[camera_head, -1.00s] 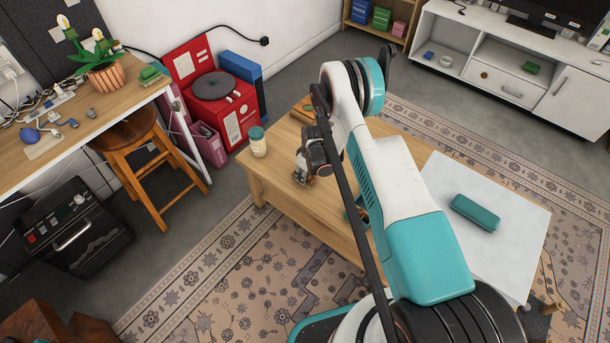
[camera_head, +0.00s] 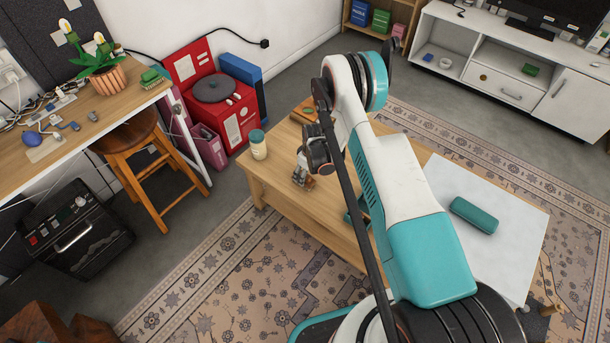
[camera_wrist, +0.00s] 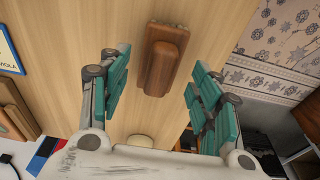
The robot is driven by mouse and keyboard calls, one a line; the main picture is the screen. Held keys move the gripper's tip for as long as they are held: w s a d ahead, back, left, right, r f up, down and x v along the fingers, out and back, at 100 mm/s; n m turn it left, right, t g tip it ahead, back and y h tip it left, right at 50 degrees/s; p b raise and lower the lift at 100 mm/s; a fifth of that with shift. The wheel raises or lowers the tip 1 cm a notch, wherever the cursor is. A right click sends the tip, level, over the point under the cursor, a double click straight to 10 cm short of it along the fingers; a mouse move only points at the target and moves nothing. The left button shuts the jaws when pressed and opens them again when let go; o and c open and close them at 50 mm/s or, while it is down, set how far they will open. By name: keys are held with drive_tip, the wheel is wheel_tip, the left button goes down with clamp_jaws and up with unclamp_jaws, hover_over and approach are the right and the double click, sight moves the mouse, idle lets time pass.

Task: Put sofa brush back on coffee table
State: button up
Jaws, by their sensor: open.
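The sofa brush (camera_wrist: 164,58), with a brown wooden back, lies on the pale wood of the coffee table (camera_wrist: 215,22) in the wrist view. My gripper (camera_wrist: 160,72) is open above it, with a teal-padded finger on each side of the brush and visible gaps between. Nothing is held. In the head view, my gripper (camera_head: 303,172) hangs over the near left part of the coffee table (camera_head: 277,178), and my arm hides much of the tabletop. The brush is too small and covered there to make out clearly.
A jar with a teal lid (camera_head: 258,144) stands at the table's left corner. A white sheet (camera_head: 500,265) with a teal case (camera_head: 475,215) lies to the right. A red record player (camera_head: 222,100) and a wooden stool (camera_head: 130,142) stand to the left.

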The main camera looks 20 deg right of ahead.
wheel_tip(320, 180, up, 10)
drive_tip(key=s+f+p, duration=0.1)
drive_tip(key=p, duration=0.2)
wheel_tip(320, 180, up, 18)
drive_tip(key=r+m+t, duration=0.1)
hover_over(308, 177)
wheel_tip(308, 177, up, 9)
drive_tip(key=s+m+t, duration=0.1)
drive_tip(key=s, duration=0.2)
drive_tip(key=s+r+m+t, duration=0.1)
drive_tip(key=s+r, duration=0.4)
drive_tip(key=r, duration=0.2)
drive_tip(key=s+r+m, duration=0.1)
drive_tip(key=s+r, duration=0.4)
drive_tip(key=r, duration=0.3)
drive_tip(key=s+r+m+t, duration=0.1)
drive_tip(key=s+r, duration=0.1)
drive_tip(key=s, duration=0.7)
drive_tip(key=s+a+r+m+t+h, duration=0.1)
drive_tip(key=s+r+m, duration=0.1)
drive_tip(key=s, duration=0.8)
drive_tip(key=shift+s+r+t, duration=0.15)
drive_tip(key=shift+r+t, duration=0.25)
